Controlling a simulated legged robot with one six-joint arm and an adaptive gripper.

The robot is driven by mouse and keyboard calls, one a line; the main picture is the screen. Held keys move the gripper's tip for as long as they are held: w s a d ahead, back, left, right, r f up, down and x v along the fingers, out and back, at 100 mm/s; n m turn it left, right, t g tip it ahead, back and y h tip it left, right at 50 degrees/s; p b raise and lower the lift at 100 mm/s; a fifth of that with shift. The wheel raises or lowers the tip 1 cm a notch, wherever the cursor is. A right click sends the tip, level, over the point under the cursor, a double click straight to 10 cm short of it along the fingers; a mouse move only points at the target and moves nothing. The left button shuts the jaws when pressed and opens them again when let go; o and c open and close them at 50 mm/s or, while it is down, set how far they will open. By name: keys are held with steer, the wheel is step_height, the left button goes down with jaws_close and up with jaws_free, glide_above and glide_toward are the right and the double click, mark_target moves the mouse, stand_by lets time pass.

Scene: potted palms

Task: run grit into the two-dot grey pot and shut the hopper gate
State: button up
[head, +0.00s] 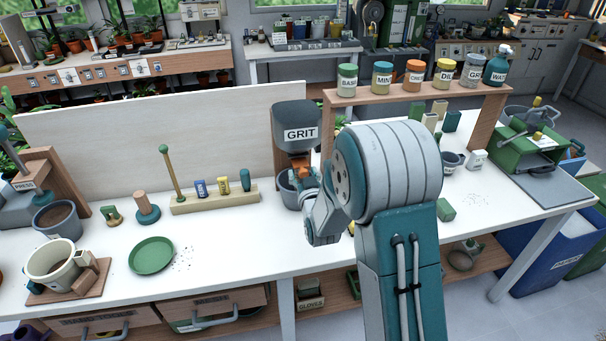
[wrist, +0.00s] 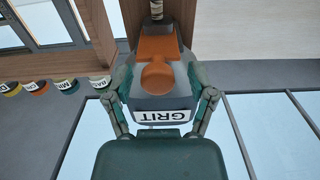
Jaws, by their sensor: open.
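The dark grey grit hopper (head: 296,120) stands at the back of the white bench, its GRIT label facing me. Its orange gate (head: 302,169) is at the bottom, partly hidden by my arm; the wrist view shows the orange gate part with a round knob (wrist: 157,77). A grey pot (head: 288,190) stands under the hopper, its right side hidden by my arm. I cannot see dots on it, nor any grit falling. My gripper (wrist: 160,88) is open, with one finger on each side of the knob and apart from it.
A green saucer (head: 151,256) and a white mug-like pot (head: 55,264) are at front left. A shelf (head: 420,98) of labelled jars stands at right.

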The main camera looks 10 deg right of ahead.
steer(key=s, duration=1.2)
